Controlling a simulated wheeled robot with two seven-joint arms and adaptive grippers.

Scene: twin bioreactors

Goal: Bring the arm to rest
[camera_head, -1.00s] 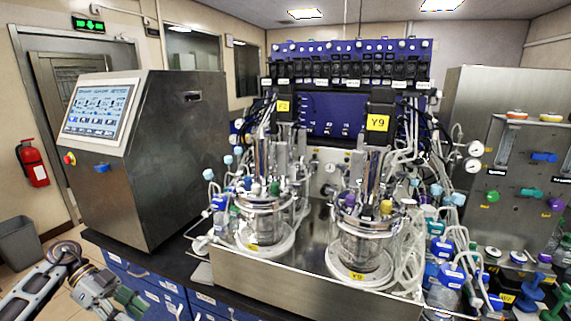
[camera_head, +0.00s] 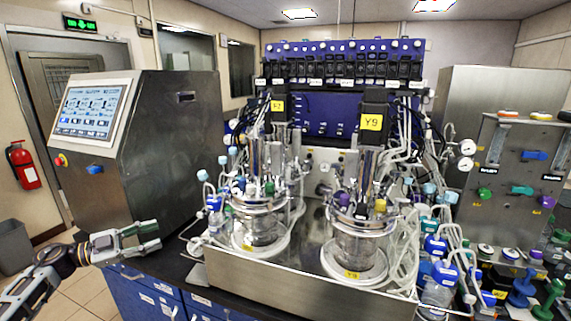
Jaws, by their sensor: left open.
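My left arm comes in from the lower left. Its left gripper (camera_head: 150,238) is open and empty, in front of the steel control cabinet's lower edge and left of the reactors. Its fingers point right. The left glass bioreactor (camera_head: 262,222) and the right glass bioreactor (camera_head: 358,243) stand upright in a steel tray (camera_head: 300,292). The gripper appears apart from both. My right gripper does not show.
The steel control cabinet (camera_head: 150,150) with a touchscreen (camera_head: 88,107) stands at left on the dark bench. Tubes and blue-capped bottles (camera_head: 440,285) crowd the right. A valve panel (camera_head: 520,170) stands at far right. The floor at lower left has a grey bin (camera_head: 14,245).

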